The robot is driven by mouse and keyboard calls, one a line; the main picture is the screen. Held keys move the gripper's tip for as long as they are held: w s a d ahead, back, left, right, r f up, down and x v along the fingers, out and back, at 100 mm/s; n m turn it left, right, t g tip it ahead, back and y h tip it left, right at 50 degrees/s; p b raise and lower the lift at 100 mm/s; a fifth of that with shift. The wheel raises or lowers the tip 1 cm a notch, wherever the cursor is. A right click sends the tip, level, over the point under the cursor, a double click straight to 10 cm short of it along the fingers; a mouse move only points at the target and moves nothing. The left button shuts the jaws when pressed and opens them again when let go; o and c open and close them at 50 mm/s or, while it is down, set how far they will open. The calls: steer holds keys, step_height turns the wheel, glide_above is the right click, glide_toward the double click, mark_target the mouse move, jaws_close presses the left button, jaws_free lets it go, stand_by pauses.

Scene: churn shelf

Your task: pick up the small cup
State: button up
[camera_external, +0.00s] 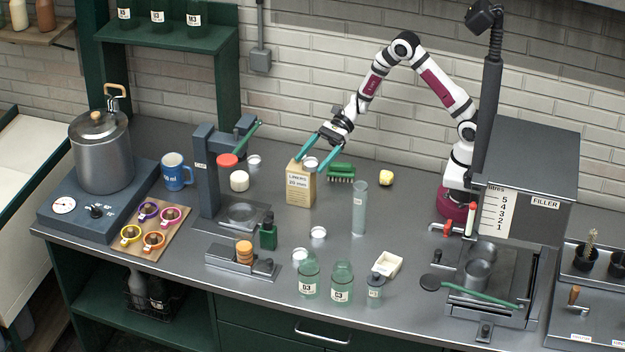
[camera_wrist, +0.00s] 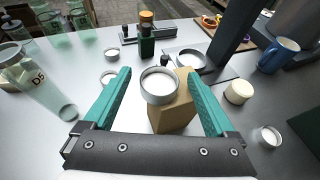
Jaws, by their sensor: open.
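A small round white cup with a metallic rim (camera_external: 311,162) appears to sit on top of a cardboard box (camera_external: 299,188). In the wrist view the cup (camera_wrist: 160,86) lies between my two teal fingers, with the box (camera_wrist: 174,112) under it. My gripper (camera_external: 310,165) is open, its fingers angled down on either side of the cup; it also shows in the wrist view (camera_wrist: 159,76). Gaps show between cup and fingers. Similar small round white pieces stand on the counter, one behind the box (camera_external: 254,160) and one in front of it (camera_external: 318,232).
A tall glass cylinder (camera_external: 359,208) and a green brush (camera_external: 341,172) stand right of the box. A stand with a red disc (camera_external: 228,160) and a white jar (camera_external: 239,181) are left. Bottles (camera_external: 342,282) line the front. Colored scoops lie on a wooden board (camera_external: 178,240).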

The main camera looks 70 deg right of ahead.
mark_target(313, 163)
jaws_close()
step_height(313, 163, up, 8)
steer(key=w+f, duration=0.1)
steer(key=f, duration=0.1)
steer(key=w+f, duration=0.1)
steer(key=f, duration=0.2)
steer(key=w+f, duration=0.1)
steer(key=f, duration=0.1)
steer(key=shift+f, duration=0.35)
